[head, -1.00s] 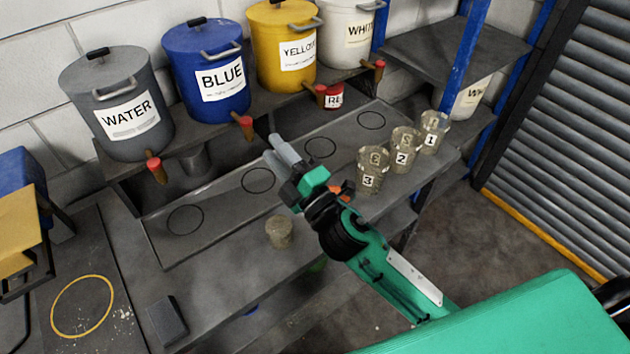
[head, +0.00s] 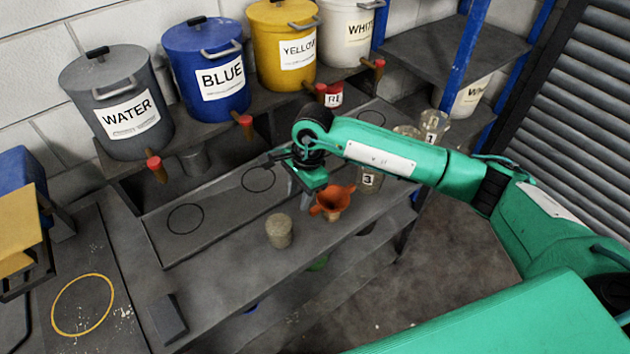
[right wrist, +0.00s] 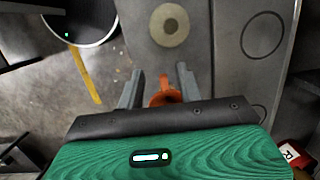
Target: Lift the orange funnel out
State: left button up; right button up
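The orange funnel (head: 332,201) stands on the bench in the head view, its mouth up, with a pale piece under it. What the funnel sits in is hard to make out. My right gripper (head: 307,199) points down just left of the funnel. In the right wrist view, its two grey fingers (right wrist: 159,84) are apart, with the orange funnel (right wrist: 164,94) showing between them, its lower part hidden by the gripper body. No grip on it shows. My left gripper is not in view.
A beige cup (head: 279,231) stands left of the funnel and shows in the right wrist view (right wrist: 170,25). Beaker 3 (head: 369,180) and beaker 1 (head: 433,127) stand to the right, partly behind my arm. Labelled paint buckets (head: 208,75) line the shelf above.

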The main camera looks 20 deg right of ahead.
jog(key=h, duration=0.2)
send_over(315, 209)
jog(key=shift+f+b, duration=0.3)
jog(key=shift+f, duration=0.2)
notch_tip(315, 209, down, 5)
jog(key=shift+r+b, duration=0.1)
jog(key=shift+b, duration=0.8)
notch_tip(315, 209, down, 2)
jog(key=b, duration=0.2)
jog(key=shift+b, duration=0.3)
jog(key=shift+f+b, duration=0.75)
jog(key=shift+f, duration=0.05)
grip_shut()
